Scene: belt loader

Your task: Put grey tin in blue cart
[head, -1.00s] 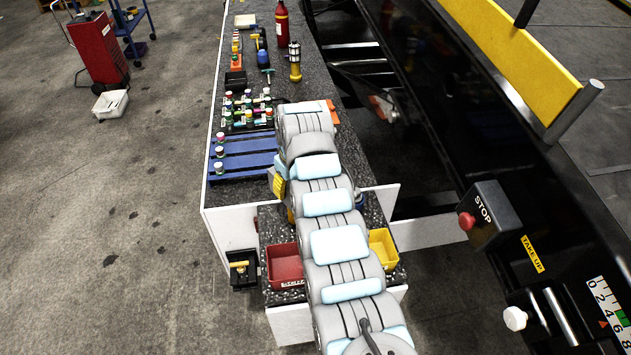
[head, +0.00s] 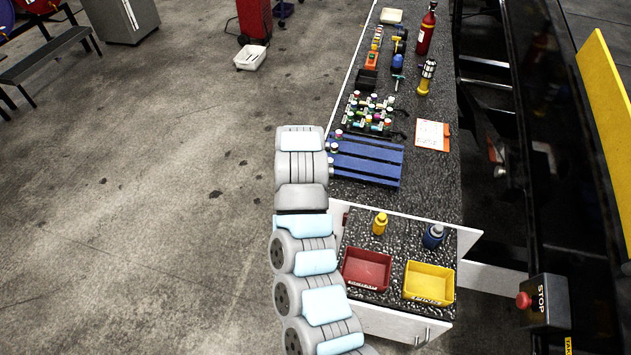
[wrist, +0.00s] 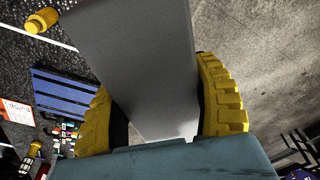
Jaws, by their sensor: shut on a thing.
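In the wrist view, the grey tin (wrist: 140,55) is a large, plain, flat-sided block between the two yellow fingers of my gripper (wrist: 155,95). The gripper is shut on it, with a finger against either side. In the head view, my own arm hides the gripper and the tin; the arm's far end is at the bench's left edge. Only a small blue part of what looks like the blue cart (head: 284,12) shows at the top edge of the head view, beyond the red trolley. Its shelves are out of view.
The bench (head: 440,190) on the right holds a blue slatted rack (head: 365,160), small bottles, a red extinguisher (head: 426,30), and red (head: 366,270) and yellow (head: 429,283) bins. A white tray (head: 250,57) lies by the red trolley (head: 254,18). The floor left is mostly clear.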

